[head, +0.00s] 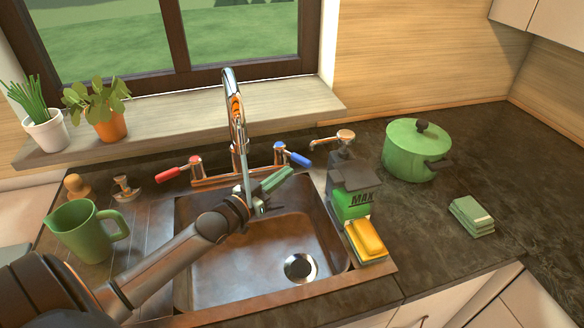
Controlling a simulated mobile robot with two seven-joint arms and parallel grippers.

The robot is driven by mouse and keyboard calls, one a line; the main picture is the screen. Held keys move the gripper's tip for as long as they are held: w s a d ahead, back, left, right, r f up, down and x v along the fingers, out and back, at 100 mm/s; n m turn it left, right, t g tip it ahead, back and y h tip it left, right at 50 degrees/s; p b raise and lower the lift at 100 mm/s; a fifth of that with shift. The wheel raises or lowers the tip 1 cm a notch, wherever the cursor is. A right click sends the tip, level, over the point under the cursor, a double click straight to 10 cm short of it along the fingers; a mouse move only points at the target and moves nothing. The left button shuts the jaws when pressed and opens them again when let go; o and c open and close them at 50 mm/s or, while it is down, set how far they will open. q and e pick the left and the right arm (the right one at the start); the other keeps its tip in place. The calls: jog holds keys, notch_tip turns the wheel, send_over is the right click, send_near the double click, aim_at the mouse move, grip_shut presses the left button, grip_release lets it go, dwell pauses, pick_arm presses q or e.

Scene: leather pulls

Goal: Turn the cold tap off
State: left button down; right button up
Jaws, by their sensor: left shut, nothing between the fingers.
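The cold tap is the blue lever (296,157) on the right of the chrome mixer, angled down to the right from its base. The red lever (170,174) is on the left. The tall spout (233,98) arches over the sink (235,270), and a thin pale stream seems to fall from it behind my wrist. My left gripper (284,176) reaches over the sink from the left. Its green-grey fingers are shut and empty, just below and left of the blue lever in the picture. I cannot tell if they touch it. My right gripper is out of view.
A soap bottle (350,203) and a yellow sponge (367,238) stand at the sink's right edge, with a small brass spout (345,136) behind. A green pot (414,155) and stacked pads (472,217) are further right. A green jug (80,232) stands left.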

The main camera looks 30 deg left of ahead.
aim_at(300, 162)
pick_arm(q)
jog(key=shift+w+d, duration=0.15)
jog(key=shift+w, duration=0.75)
jog(key=shift+w+d, duration=0.1)
jog(key=shift+w, duration=0.75)
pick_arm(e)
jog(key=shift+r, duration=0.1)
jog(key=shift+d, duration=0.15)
